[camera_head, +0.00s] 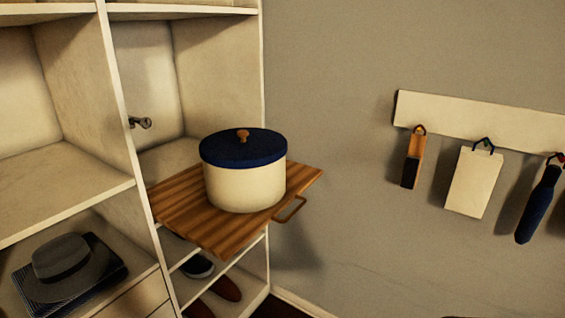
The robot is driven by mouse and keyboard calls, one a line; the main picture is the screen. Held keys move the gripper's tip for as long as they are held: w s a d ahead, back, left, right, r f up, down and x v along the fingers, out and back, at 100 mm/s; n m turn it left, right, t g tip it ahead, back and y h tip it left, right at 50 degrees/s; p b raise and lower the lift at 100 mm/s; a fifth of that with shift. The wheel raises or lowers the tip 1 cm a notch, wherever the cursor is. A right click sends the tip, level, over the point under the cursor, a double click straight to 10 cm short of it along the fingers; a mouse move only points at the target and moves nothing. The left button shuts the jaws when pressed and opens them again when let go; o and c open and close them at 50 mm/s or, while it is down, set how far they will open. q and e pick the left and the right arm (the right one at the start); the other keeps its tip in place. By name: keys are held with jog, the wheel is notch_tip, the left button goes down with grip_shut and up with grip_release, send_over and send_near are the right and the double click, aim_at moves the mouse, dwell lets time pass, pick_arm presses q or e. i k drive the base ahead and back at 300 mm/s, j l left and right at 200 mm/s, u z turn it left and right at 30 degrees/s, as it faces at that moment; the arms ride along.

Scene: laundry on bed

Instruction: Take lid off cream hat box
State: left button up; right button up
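The cream hat box (245,187) is a round drum standing upright on a striped wooden pull-out shelf (220,234). Its dark blue lid (221,151) sits on top of the box, with a small wooden knob (243,135) at the lid's centre. The lid looks level and closed on the box. Neither of my grippers shows in the head view.
The pull-out shelf has a handle (290,209) at its front right. A grey hat (62,260) lies in the lower left compartment. Shoes (226,289) stand below. A wall rail (480,119) holds hanging items. The space right of the box is free.

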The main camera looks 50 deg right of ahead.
aim_at(246, 147)
jog(key=z, duration=1.2)
jog(key=i+l+u, duration=0.1)
jog(key=l, duration=0.25)
jog(key=i+l, duration=0.25)
jog(key=i+l+u, duration=0.15)
jog(key=l, duration=0.3)
jog(key=i+l, duration=0.2)
jog(key=l, duration=0.15)
jog(key=u, duration=0.05)
